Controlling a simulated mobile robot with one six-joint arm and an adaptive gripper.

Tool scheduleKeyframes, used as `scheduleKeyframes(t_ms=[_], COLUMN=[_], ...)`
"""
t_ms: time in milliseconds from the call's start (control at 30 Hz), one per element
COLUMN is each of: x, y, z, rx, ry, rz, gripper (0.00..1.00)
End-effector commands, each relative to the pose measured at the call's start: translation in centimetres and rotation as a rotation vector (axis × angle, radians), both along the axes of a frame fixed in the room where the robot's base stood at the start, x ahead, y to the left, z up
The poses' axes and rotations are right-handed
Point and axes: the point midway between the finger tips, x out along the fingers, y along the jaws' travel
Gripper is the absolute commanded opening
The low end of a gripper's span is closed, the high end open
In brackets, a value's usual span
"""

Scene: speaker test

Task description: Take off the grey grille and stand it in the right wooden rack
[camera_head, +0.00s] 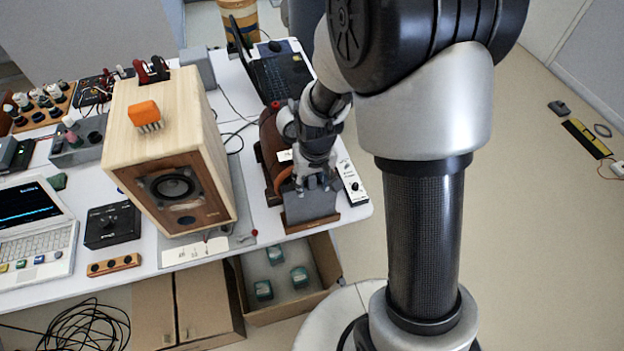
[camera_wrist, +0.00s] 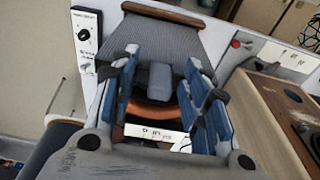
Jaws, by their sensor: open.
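The grey grille (camera_head: 311,208) is off the speaker (camera_head: 190,150) and stands tilted in the brown wooden rack (camera_head: 341,217) near the table's right front corner. In the wrist view the grey grille (camera_wrist: 155,38) shows as a ribbed panel, with the rack's wooden end bar (camera_wrist: 177,14) beyond it. My gripper (camera_head: 312,181) is just above and behind the grille. In the wrist view my gripper (camera_wrist: 160,68) is open, its blue-padded fingers spread on both sides of a grey block (camera_wrist: 159,80). I cannot tell whether the fingers touch anything.
The speaker's front shows its bare driver (camera_head: 172,187). An orange brush-like block (camera_head: 145,113) lies on top of it. A white control box (camera_head: 351,183) stands right of the rack. A laptop (camera_head: 280,77) is behind. An open carton (camera_head: 290,305) is below the table edge.

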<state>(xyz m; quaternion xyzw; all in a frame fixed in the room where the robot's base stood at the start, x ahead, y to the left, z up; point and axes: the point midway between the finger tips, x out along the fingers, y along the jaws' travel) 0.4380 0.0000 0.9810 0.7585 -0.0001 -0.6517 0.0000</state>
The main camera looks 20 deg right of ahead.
Motion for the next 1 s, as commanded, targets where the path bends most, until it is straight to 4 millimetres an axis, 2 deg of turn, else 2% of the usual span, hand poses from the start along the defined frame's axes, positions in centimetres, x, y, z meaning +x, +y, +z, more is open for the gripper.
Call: scheduleKeyframes(t_ms=[233,367,700,900,1000], x=[0.0,-0.1,-1.1,-1.6,-1.7], y=[0.0,0.0,0.0,0.0,0.0], z=[0.1,1.2,8.2,11.0,11.7], rx=[0.0,0.0,0.0,0.0,0.0], ry=[0.0,-0.004,-0.007,-0.003,-0.001], rz=[0.0,0.0,0.0,0.0,0.0], gripper=[0.43,0.43,0.43,0.43,0.43])
